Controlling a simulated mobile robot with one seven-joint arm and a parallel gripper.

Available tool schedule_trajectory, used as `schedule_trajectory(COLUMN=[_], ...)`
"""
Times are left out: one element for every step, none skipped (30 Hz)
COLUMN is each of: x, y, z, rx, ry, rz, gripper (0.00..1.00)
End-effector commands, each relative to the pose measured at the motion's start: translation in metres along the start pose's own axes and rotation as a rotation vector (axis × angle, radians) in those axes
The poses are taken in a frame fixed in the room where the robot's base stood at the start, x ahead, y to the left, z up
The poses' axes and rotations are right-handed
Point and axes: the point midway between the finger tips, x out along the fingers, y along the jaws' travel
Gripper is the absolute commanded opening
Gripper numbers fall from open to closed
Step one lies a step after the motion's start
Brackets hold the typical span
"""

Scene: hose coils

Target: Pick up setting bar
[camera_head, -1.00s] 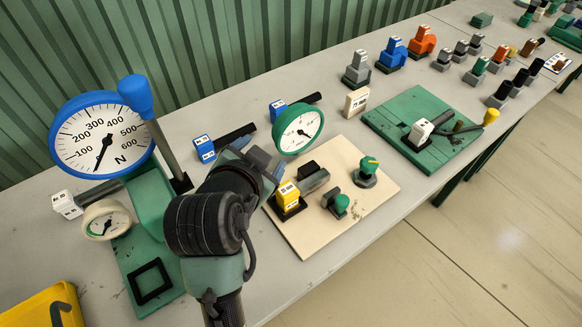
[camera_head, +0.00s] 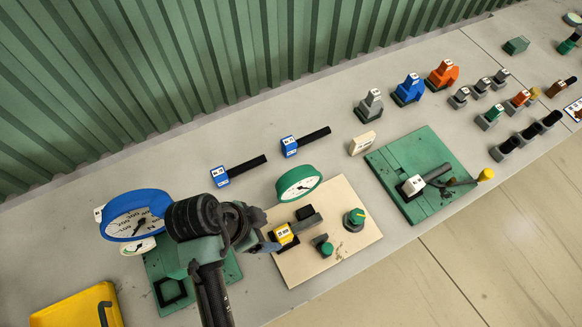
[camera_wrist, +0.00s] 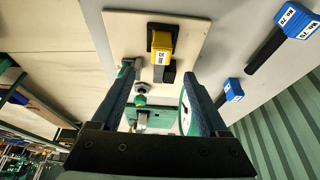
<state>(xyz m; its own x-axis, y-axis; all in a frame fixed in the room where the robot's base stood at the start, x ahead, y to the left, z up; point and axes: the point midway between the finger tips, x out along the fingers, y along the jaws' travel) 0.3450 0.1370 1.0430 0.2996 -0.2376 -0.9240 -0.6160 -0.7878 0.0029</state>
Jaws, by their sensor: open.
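Two black bars with blue labelled ends lie on the bench: one at the left (camera_head: 240,170) and one farther right (camera_head: 306,142). Both also show in the wrist view, one at the top right (camera_wrist: 275,42) and one behind the right finger (camera_wrist: 232,90). A yellow labelled block (camera_head: 284,233) sits on the beige board with a dark piece behind it; it is ahead of my fingers in the wrist view (camera_wrist: 161,46). I cannot tell which piece is the setting bar. My gripper (camera_head: 268,243) is open and empty, just left of the yellow block; its fingers (camera_wrist: 160,72) stand wide apart.
A blue force dial (camera_head: 128,222) stands beside my arm. A green plate (camera_head: 432,143) and several coloured blocks are at the right. Bare bench lies around the blue-ended bars.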

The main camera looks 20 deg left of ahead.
Motion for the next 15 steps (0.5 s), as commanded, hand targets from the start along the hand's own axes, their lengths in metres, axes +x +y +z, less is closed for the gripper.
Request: schedule_trajectory(x=[0.009, 0.016, 0.023, 0.029, 0.034, 0.041, 0.045, 0.049, 0.053, 0.056, 0.059, 0.061, 0.062, 0.063, 0.065], y=[0.002, 0.002, 0.001, 0.001, 0.001, 0.001, 0.0, 0.0, 0.0, 0.0, 0.0, -0.001, -0.001, -0.001, -0.001], z=[0.0, 0.0, 0.0, 0.0, 0.0, 0.0, -0.001, -0.001, -0.001, -0.001, -0.001, -0.001, -0.001, -0.001, -0.001], rx=[-0.001, -0.001, -0.001, -0.001, -0.002, -0.001, -0.001, -0.001, 0.0, -0.001, 0.0, 0.0, 0.0, 0.0, 0.0], ry=[-0.002, -0.002, -0.002, -0.002, -0.002, -0.003, -0.002, -0.002, -0.001, -0.001, -0.001, -0.001, -0.001, -0.001, -0.001], rz=[0.006, 0.006, 0.005, 0.005, 0.004, 0.003, 0.002, 0.002, 0.001, 0.0, 0.0, -0.001, -0.002, -0.002, -0.002], gripper=[0.78, 0.78, 0.78, 0.78, 0.78, 0.78, 0.78, 0.78, 0.78, 0.78, 0.78, 0.78, 0.78, 0.78, 0.78])
